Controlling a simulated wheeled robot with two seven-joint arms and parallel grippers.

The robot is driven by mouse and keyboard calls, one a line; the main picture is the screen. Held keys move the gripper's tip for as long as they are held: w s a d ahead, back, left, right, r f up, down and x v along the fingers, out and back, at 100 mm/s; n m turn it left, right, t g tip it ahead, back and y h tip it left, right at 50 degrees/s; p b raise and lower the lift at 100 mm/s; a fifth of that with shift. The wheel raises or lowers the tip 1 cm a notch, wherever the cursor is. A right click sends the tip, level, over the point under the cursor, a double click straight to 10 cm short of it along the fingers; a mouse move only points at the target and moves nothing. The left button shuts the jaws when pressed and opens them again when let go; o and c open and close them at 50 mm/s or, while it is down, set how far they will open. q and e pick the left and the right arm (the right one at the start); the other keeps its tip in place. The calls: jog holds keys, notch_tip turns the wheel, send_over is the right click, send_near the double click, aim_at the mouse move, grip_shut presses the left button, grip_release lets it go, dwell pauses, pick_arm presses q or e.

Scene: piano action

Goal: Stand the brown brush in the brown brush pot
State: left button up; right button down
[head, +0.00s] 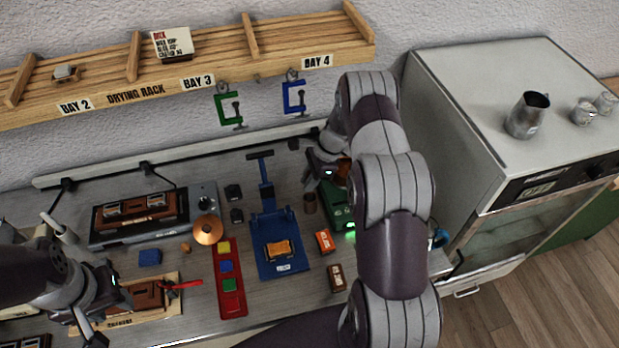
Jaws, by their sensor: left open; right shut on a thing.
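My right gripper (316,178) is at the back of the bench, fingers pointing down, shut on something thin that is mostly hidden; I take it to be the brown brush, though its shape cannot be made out. A small dark brown cup (310,203), which looks like the brown brush pot, stands just below and in front of these fingers. I cannot tell whether the brush reaches into it. My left gripper (98,305) is open at the lower left, beside a brown block on a wooden board (170,306).
A green box (338,215) with a lit green lamp stands right of the cup, partly behind my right arm. Clamps (293,95) hang behind.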

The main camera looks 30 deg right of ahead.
jog(key=shift+d+f, duration=0.1)
jog(key=shift+f, duration=0.2)
jog(key=c, duration=1)
grip_release()
jog(key=shift+r, duration=0.15)
jog(key=v, duration=1.2)
jog(key=shift+r+b, duration=0.25)
jog(key=shift+b, duration=0.2)
jog(key=shift+s, duration=0.1)
